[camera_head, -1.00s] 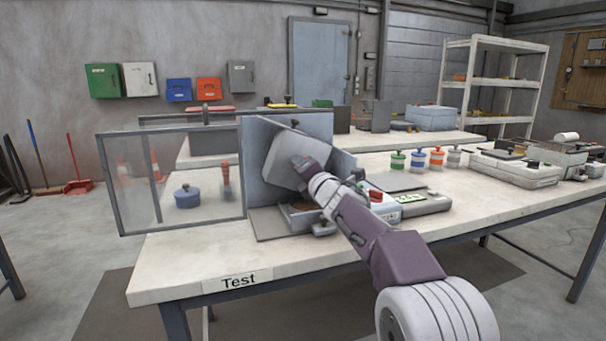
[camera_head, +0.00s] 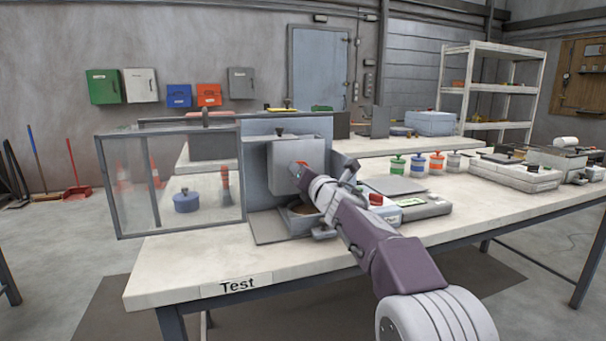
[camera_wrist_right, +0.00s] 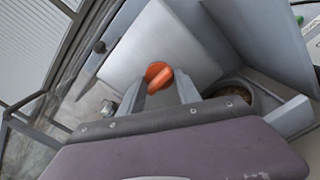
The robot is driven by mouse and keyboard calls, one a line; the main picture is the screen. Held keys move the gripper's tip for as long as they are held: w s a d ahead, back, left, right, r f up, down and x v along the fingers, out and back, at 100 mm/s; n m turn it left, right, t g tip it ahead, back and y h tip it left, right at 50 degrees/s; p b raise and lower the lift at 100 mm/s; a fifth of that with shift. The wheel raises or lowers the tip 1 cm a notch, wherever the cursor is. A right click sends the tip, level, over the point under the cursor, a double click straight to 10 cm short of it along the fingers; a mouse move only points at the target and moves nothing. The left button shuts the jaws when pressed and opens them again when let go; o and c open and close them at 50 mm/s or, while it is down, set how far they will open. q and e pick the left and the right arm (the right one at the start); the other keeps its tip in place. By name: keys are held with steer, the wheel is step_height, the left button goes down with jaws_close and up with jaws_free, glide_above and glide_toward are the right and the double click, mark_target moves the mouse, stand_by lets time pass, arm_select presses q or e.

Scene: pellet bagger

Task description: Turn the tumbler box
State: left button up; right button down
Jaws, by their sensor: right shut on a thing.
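The tumbler box (camera_head: 286,160) is a grey box standing upright inside a grey housing on the bench, with a small dark knob on its top. The box also shows in the right wrist view (camera_wrist_right: 150,45), with an orange handle (camera_wrist_right: 158,76) on its face. My right gripper (camera_head: 306,170) is shut on the orange handle, in front of the box. Its fingers (camera_wrist_right: 168,92) reach the handle from below in the wrist view. Below the box sits a bin with brown contents (camera_wrist_right: 232,92), partly hidden by my right arm. My left gripper is not in view.
A clear guard door (camera_head: 172,205) stands open to the left of the housing. A scale (camera_head: 420,209) stands right of the housing, with several coloured-lid jars behind. The bench front around the "Test" label is clear.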

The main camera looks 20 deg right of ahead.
steer(key=shift+f, duration=0.1)
steer(key=c, duration=0.9)
jaws_free()
steer(key=shift+o, duration=0.2)
steer(key=s+b, duration=0.1)
steer(key=s, duration=0.8)
steer(key=shift+d, duration=0.15)
